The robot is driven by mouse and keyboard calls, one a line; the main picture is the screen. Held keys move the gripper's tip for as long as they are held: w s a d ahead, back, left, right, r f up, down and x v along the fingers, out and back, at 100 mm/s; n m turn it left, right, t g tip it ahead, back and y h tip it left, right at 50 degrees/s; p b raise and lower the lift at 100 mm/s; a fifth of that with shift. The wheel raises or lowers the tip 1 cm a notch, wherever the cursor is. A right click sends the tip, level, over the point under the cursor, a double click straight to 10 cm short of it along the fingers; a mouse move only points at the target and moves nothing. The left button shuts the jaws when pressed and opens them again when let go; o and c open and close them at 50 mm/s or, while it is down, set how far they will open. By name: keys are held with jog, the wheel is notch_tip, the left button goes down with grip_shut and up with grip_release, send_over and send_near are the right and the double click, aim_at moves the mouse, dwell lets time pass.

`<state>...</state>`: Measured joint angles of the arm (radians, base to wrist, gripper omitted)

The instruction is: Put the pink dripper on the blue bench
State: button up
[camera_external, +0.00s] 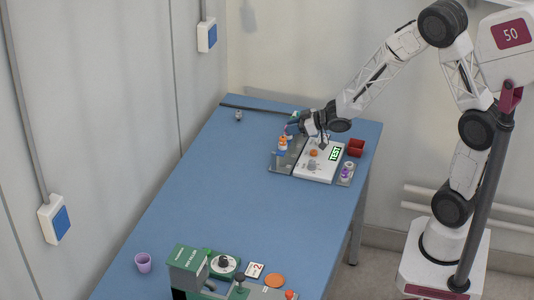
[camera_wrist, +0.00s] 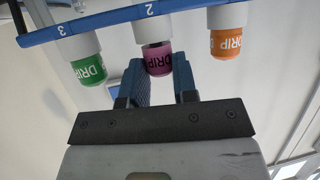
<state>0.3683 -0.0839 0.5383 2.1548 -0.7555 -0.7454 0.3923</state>
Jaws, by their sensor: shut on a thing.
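In the wrist view the pink dripper (camera_wrist: 158,58) sits under a white collar marked 2 on a blue bar (camera_wrist: 120,20). My gripper (camera_wrist: 158,70) has its two blue fingers on either side of the pink dripper and is shut on it. A green dripper (camera_wrist: 88,70) at 3 and an orange dripper (camera_wrist: 226,42) stand either side, apart from the fingers. In the external view my gripper (camera_external: 296,127) is at the far end of the blue bench (camera_external: 220,190), beside a grey-and-white station; the pink dripper cannot be made out there.
The station's white panel (camera_external: 327,152) reads TEST. A red box (camera_external: 356,147) and a small rack with white and purple items (camera_external: 346,173) stand right of it. A green machine (camera_external: 190,265) and a purple cup (camera_external: 143,262) are at the near end. The bench's middle is clear.

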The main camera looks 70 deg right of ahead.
jog(key=shift+f, duration=0.2)
jog(key=o, duration=0.9)
jog(key=shift+v, duration=3.9)
jog(key=shift+a+r, duration=0.1)
jog(key=shift+r, duration=0.1)
jog(key=s+a+r+m+g+h, duration=0.2)
jog(key=s+a+r+g+h, duration=0.25)
jog(key=s+r, duration=0.45)
jog(key=s+a+r+g, duration=0.2)
jog(key=s+a, duration=0.2)
jog(key=s, duration=0.2)
jog(key=s+a+r+g+y, duration=0.1)
jog(key=s+a+g, duration=0.1)
jog(key=s+a, duration=0.2)
jog(key=s+a+r+g+y, duration=0.1)
jog(key=s+a, duration=0.3)
jog(key=s, duration=0.5)
jog(key=shift+s+a+r+g+y, duration=0.15)
jog(key=shift+r+g+y, duration=0.1)
jog(key=shift+r+g, duration=0.45)
jog(key=shift+r, duration=0.1)
